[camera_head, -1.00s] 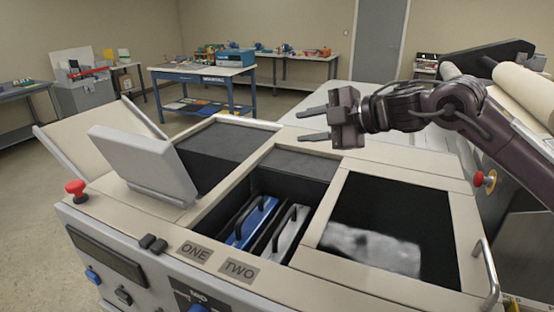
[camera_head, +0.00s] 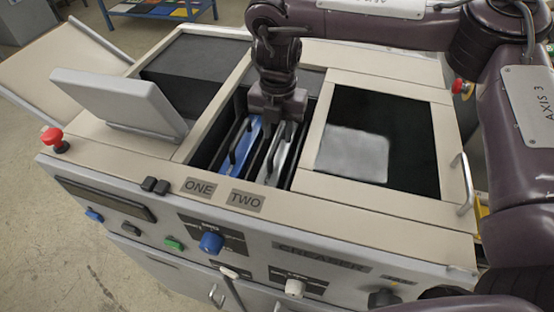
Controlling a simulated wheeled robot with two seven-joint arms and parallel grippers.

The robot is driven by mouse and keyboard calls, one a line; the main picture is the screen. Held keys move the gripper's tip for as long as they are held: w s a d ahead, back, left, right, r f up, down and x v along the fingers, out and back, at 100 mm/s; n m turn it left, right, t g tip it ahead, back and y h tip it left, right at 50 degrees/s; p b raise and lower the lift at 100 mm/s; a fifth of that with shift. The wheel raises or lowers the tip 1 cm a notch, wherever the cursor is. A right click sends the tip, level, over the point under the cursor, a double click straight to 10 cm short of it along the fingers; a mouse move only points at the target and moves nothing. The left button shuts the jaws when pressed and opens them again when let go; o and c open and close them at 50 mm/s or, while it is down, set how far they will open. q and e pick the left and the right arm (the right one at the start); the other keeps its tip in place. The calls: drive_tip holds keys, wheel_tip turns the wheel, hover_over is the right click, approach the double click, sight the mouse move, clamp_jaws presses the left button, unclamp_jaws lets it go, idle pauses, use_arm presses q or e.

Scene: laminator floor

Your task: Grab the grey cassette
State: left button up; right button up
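My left gripper is not in view.
A raised grey screen (camera_head: 118,102) and a red button (camera_head: 54,139) stand at the left of the machine. A dark recess (camera_head: 408,135) with a pale patch lies right of the slots. A metal handle (camera_head: 464,184) rises at the right edge.

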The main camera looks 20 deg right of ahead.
sight(277, 139)
drive_tip(key=shift+s+a+f+p, duration=0.15)
drive_tip(key=shift+f+p, duration=0.5)
drive_tip(key=shift+f, duration=1.2)
clamp_jaws()
drive_tip(key=shift+r, duration=0.1)
